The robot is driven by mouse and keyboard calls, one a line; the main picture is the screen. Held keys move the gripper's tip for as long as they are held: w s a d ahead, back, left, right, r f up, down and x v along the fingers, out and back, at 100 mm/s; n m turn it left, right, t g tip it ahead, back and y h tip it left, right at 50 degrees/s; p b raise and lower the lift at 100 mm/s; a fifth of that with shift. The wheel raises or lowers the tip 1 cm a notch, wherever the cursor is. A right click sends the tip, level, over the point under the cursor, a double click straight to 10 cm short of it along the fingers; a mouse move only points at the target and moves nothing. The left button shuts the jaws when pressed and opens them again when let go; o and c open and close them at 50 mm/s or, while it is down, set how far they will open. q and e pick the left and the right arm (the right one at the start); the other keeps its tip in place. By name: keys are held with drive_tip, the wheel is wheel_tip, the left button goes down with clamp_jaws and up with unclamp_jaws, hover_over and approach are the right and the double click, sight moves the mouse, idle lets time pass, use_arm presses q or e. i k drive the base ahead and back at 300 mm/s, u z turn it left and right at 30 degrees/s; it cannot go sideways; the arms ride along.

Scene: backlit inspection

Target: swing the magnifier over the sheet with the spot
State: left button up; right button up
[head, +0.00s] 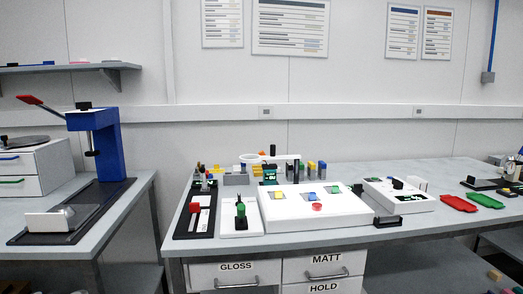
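The magnifier (250,158) is a pale ring on a horizontal arm, behind the white light box (350,219). Its arm joins a dark upright post (296,172) to the right of the ring. The ring hangs over the back left of the box, not over the middle sheet. Small sheets lie on the box top: a yellow one (278,195), a blue one (311,195) and a green one (333,189). They are too small to tell which bears a spot. Neither of my grippers is in view.
Left of the box are a white tray (228,230) with a green-topped tool and a black tray (181,231). Red (458,203) and green (486,201) trays lie right. A blue press (95,145) stands on the left table.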

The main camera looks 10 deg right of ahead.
sight(272, 156)
drive_tip(key=u, duration=0.8)
drive_tip(key=i, duration=0.6)
